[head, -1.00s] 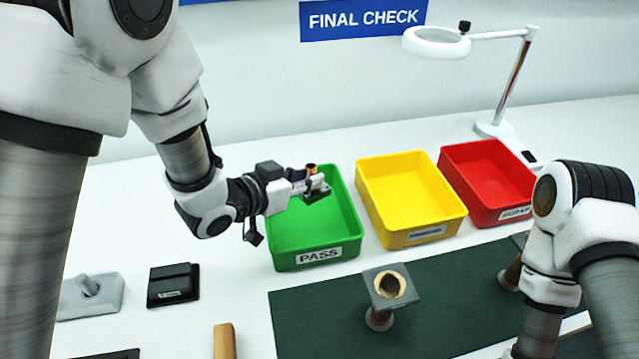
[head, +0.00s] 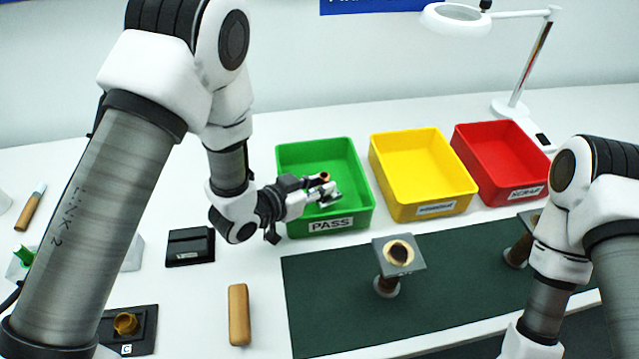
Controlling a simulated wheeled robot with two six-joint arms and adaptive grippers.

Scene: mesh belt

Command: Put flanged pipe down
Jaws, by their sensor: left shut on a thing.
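My left gripper (head: 318,190) is shut on a flanged pipe (head: 325,177), of which a copper-coloured tube end and a bit of grey flange show. The gripper's fingers hide most of it. I cannot tell whether the pipe touches the bin floor. Another flanged pipe (head: 398,252), with a square grey flange on top, stands upright on the dark green mat (head: 330,310). My right gripper is out of view; only its arm shows.
A yellow bin (head: 425,208) and a red bin (head: 500,199) stand to the right of the green one. A further pipe (head: 518,252) stands on the mat's right part, near my right arm. A magnifier lamp (head: 513,106) is behind. A black box (head: 190,247) and wooden block (head: 239,314) lie left.

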